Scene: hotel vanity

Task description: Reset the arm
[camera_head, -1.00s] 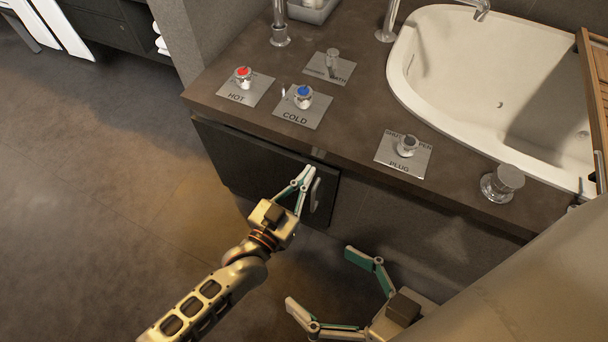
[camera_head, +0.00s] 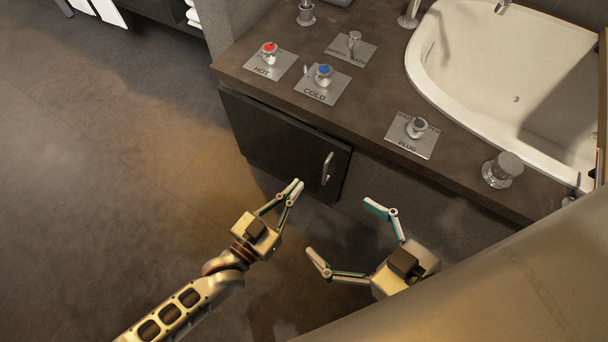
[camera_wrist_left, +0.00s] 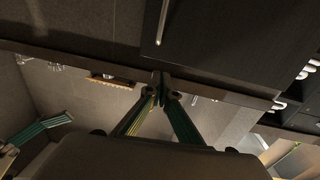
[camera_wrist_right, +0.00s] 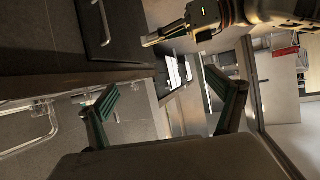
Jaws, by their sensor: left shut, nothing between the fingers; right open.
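My left gripper (camera_head: 293,190) is shut and empty in the head view, in front of the vanity and clear of the cabinet door's handle (camera_head: 327,168). In the left wrist view its fingertips (camera_wrist_left: 161,90) meet. My right gripper (camera_head: 345,236) is open and empty in the head view, to the right of the left one and in front of the vanity. In the right wrist view its two fingers (camera_wrist_right: 170,95) stand wide apart. The cabinet door (camera_head: 275,140) under the countertop looks closed.
The dark countertop (camera_head: 372,98) holds the red-topped HOT knob (camera_head: 269,53), the blue-topped COLD knob (camera_head: 323,75), the PLUG knob (camera_head: 417,127) and a metal cylinder (camera_head: 503,170). A white bathtub (camera_head: 480,60) is set in at the right. The floor (camera_head: 120,170) at left is open.

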